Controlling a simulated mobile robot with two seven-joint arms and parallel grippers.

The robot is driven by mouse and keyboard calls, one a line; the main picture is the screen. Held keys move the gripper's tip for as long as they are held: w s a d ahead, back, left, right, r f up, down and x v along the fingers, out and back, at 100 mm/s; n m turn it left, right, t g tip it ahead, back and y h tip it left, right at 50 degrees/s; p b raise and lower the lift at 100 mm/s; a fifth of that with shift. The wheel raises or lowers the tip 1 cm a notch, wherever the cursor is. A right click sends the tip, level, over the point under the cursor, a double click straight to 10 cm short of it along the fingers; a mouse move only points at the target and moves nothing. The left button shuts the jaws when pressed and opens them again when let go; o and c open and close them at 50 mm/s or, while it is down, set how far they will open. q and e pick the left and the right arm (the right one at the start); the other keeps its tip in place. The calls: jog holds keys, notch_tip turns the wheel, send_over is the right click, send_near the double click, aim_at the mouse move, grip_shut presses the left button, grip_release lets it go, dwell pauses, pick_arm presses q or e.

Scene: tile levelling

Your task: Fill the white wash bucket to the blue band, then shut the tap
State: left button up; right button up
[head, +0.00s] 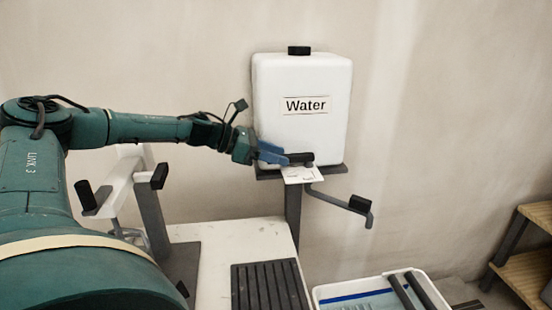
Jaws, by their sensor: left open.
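The white wash bucket (412,272) stands at the bottom right, cut off by the picture's lower edge. Its blue band (350,296) runs along the far inner wall, and a pale bluish surface shows just below it. The water tank (300,80) is white and labelled "Water". The tap's dark handle (301,158) is at the tank's foot, and a grey spout pipe (329,197) runs right and bends down above the bucket. I see no clear stream. My left gripper (277,153) is open, its blue fingers at the handle; contact is unclear. My right gripper is out of view.
Two dark bars (414,289) lie across the bucket. A black ribbed rack (270,288) sits on the white table (228,235). A white and grey stand with black pads (152,210) is at left. Wooden shelves (528,272) stand at far right.

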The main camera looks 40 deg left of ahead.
pick_arm(q)
jog(key=shift+w, duration=0.1)
jog(key=shift+c, duration=0.5)
grip_shut()
